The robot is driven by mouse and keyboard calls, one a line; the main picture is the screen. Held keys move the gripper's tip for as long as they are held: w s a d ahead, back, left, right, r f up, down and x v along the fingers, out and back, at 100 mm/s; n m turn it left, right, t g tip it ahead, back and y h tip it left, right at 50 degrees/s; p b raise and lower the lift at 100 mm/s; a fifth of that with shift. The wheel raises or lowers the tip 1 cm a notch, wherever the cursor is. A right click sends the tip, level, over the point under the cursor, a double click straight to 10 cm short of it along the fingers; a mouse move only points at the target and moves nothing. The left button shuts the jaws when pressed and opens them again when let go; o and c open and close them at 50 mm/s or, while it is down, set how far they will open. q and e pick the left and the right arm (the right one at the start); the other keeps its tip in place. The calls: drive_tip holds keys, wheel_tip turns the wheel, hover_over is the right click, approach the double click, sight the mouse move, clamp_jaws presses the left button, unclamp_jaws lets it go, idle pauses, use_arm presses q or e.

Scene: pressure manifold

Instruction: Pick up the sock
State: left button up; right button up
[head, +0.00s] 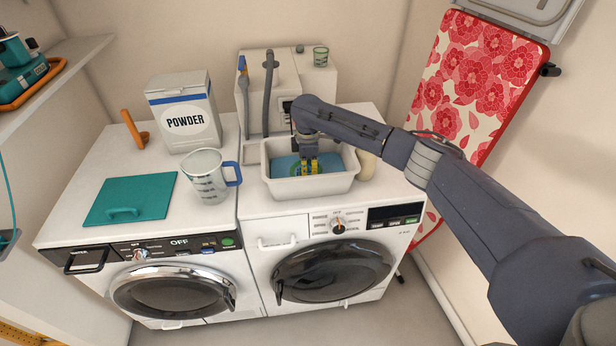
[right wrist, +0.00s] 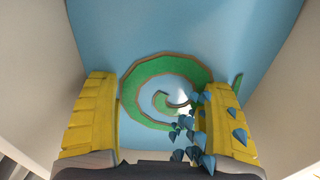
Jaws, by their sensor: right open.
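I cannot make out a clear sock shape in either view. A flat green spiral (right wrist: 150,76) with brown edges lies between my fingers in the right wrist view, against a light blue surface. I cannot tell whether it is the sock. The white basin (head: 312,188) holds this blue surface and stands on the right-hand machine. My right gripper (head: 309,168) points down inside the basin. Its yellow fingers (right wrist: 160,98) are open, one on each side of the spiral, with nothing visibly gripped. Several small blue cones (right wrist: 184,123) overlap the right finger. My left gripper is not in view.
A measuring jug (head: 205,180), a POWDER box (head: 187,120) and a teal board (head: 130,199) stand on the left machine. A white unit with hoses (head: 270,85) rises behind the basin. A floral ironing board (head: 470,75) leans on the right wall.

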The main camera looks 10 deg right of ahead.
drive_tip(key=c, duration=0.9)
drive_tip(key=shift+c, duration=0.2)
